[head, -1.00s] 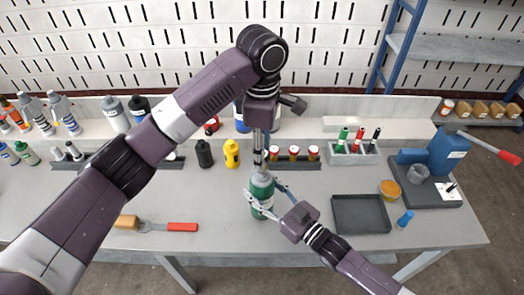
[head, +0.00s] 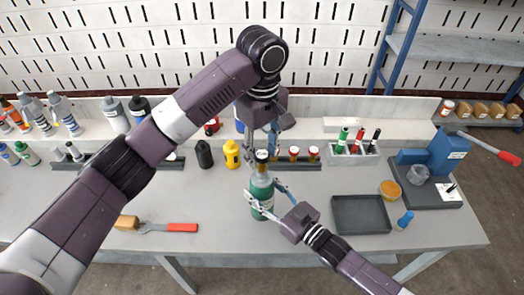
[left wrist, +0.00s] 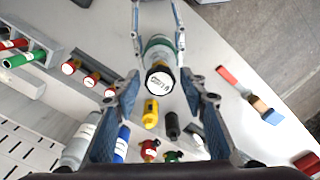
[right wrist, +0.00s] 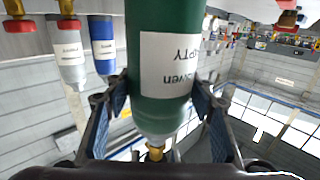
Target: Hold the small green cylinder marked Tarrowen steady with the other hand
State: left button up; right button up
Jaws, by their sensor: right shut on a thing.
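The small green cylinder (head: 261,201) stands upright on the bench. It has a pale grey shoulder and a dark cap with a white top face, seen from above in the left wrist view (left wrist: 160,82). Its white label (right wrist: 170,64) shows upside down in the right wrist view, reading "...owen" and "EMPTY". My right gripper (head: 265,195) is shut on the cylinder's body from the front right. My left gripper (head: 262,150) is above the cylinder, pointing down. Its fingers are open on either side of the cap in the left wrist view, apparently without touching it.
A yellow bottle (head: 232,154) and a black bottle (head: 204,154) stand behind left. A dark tray (head: 361,214) lies to the right. A red-handled brush (head: 182,227) lies left. The front bench between is clear.

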pick_arm(q)
jog(key=shift+m, duration=0.4)
jog(key=m, duration=0.5)
jog(key=shift+m, duration=0.3)
jog(key=m, duration=0.6)
jog(key=m, duration=0.6)
dwell(0.4)
